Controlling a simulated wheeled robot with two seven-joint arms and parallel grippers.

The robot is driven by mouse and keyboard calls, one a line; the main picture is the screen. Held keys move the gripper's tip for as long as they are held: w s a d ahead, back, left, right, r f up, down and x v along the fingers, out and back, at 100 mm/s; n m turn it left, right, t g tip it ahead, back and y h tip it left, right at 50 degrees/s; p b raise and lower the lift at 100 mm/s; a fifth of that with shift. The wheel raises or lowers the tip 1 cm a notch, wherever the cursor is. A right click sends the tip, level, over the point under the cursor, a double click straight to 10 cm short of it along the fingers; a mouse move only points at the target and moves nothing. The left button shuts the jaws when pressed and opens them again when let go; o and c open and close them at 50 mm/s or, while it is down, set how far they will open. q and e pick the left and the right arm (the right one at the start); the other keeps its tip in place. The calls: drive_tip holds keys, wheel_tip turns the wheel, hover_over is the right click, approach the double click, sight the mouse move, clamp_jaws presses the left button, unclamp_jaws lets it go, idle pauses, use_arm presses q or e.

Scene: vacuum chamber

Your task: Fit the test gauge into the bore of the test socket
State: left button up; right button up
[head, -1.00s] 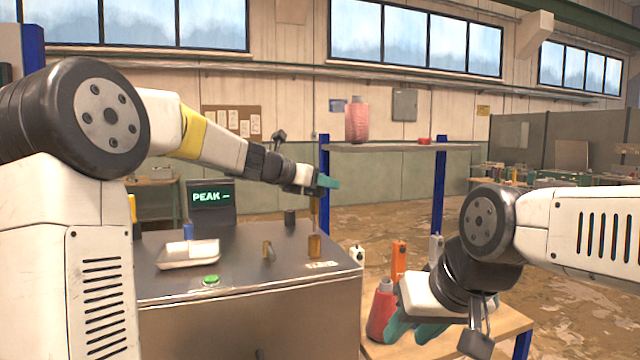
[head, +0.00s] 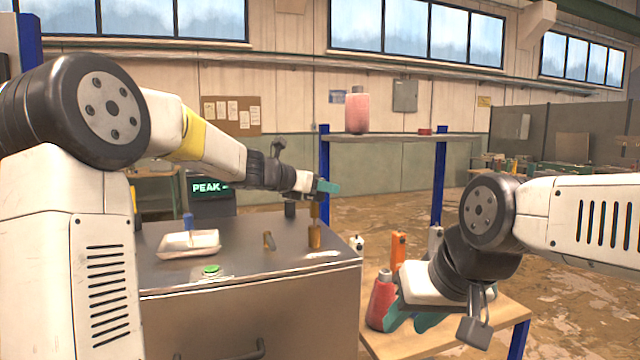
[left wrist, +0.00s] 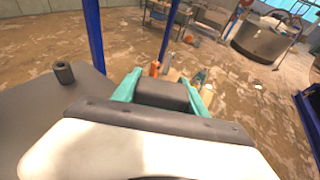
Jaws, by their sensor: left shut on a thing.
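My left gripper (head: 327,187) is shut on the test gauge (head: 315,210), a slim brown upright piece. In the left wrist view the teal fingers (left wrist: 161,92) show, but the gauge and brass cylinder are hidden.
Red (head: 381,300) and orange (head: 399,250) bottles stand on the wooden table (head: 505,312).

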use_arm(q)
drive_tip(key=shift+f, duration=0.75)
drive_tip(key=shift+f, duration=0.45)
drive_tip(key=o, duration=1.6)
drive_tip(key=v, duration=0.8)
